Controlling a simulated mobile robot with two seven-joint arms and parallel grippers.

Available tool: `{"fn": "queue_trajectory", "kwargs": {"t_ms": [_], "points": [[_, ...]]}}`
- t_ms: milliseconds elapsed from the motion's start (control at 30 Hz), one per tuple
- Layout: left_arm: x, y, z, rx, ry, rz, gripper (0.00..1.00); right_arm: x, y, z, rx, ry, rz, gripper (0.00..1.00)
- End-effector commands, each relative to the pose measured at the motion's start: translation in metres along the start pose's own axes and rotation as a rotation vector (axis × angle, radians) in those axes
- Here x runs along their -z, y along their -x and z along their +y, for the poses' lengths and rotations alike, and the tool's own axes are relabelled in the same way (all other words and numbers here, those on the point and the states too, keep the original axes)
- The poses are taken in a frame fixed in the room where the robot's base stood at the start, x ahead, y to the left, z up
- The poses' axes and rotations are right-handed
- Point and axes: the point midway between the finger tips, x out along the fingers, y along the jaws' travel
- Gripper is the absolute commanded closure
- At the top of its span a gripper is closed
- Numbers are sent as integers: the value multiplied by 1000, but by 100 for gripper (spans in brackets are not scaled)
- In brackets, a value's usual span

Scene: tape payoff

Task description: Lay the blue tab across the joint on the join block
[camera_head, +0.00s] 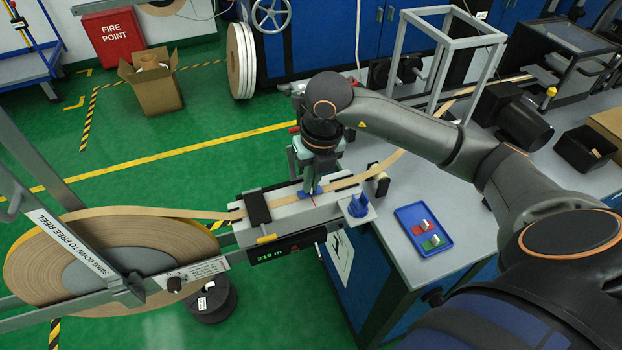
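The join block (282,212) is a pale grey bar beside the reel, with brown tape running over its top and a black clamp (257,207) across its left part. My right gripper (311,188) points down at the block's right part. Its fingers look close together around the blue tab (303,194), which shows as small blue patches at the fingertips, low over the tape. Whether the tab touches the tape cannot be told. A thin red line shows on the block just below the fingers; the joint itself is hidden. My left gripper is not in view.
A small stand with blue pieces (357,206) is just right of the block. A blue tray (423,229) with red and green items lies on the grey bench (400,265). The large tape reel (60,262) stands left. A grey frame (444,50) rises behind my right arm.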

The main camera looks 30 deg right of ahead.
Motion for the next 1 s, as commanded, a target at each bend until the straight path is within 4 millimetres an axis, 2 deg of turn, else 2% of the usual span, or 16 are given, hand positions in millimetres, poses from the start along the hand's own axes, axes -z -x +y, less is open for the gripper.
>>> {"fn": "queue_trajectory", "kwargs": {"t_ms": [400,600,700,1000], "points": [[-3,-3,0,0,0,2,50,1,-8,0,-1,1,-1,100],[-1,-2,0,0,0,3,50,1,-6,0,-1,1,-1,76],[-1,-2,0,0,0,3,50,1,-6,0,-1,1,-1,67],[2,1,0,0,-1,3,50,0,-1,0,-1,0,-1,67]]}}
